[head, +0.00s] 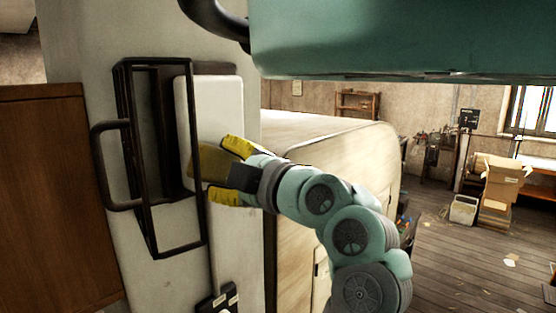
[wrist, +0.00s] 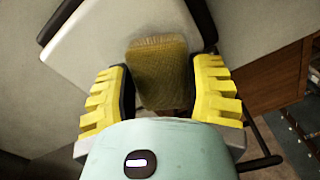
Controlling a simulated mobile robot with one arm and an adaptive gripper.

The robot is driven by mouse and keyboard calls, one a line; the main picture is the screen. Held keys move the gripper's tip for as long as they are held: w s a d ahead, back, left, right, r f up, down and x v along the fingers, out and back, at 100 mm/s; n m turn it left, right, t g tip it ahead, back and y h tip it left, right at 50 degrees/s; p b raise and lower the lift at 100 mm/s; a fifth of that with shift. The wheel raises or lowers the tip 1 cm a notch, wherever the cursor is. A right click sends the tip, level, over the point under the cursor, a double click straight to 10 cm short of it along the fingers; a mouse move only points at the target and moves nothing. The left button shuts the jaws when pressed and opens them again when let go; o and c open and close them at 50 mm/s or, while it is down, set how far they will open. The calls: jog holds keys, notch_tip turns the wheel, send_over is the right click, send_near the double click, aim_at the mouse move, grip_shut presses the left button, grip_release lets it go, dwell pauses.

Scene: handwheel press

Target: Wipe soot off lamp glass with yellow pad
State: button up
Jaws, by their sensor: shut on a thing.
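The lamp glass (head: 214,105) is a pale, upright panel with rounded corners on the wall in the head view. It also shows behind the pad in the wrist view (wrist: 92,45). My gripper (head: 217,168) is in front of its lower half, with its yellow fingers shut on the yellow pad (head: 206,163). In the wrist view the dull yellow, woven pad (wrist: 160,72) sits between both fingers, its far face toward the glass. It looks against the glass, but contact cannot be told for sure. The pad and gripper hide part of the glass. No clear soot shows on the visible part.
A black wire guard (head: 157,250) with a side handle stands out from the wall left of the glass. A teal machine part (head: 400,40) hangs above my arm. A brown wooden panel (head: 40,200) is at left, a cream cabinet (head: 325,135) at right. Open floor lies far right.

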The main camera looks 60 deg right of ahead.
jog(key=shift+w+b, duration=0.6)
jog(key=shift+w, duration=0.15)
jog(key=shift+d+f+b, duration=0.2)
jog(key=shift+d+b, duration=0.2)
jog(key=shift+b, duration=0.35)
jog(key=d+b, duration=0.1)
jog(key=b, duration=0.1)
jog(key=d+b, duration=0.1)
jog(key=b, duration=0.1)
jog(key=d+b, duration=0.1)
jog(key=b, duration=0.1)
jog(key=shift+s+d+r, duration=0.1)
jog(key=shift+s+r, duration=0.05)
jog(key=shift+s, duration=0.15)
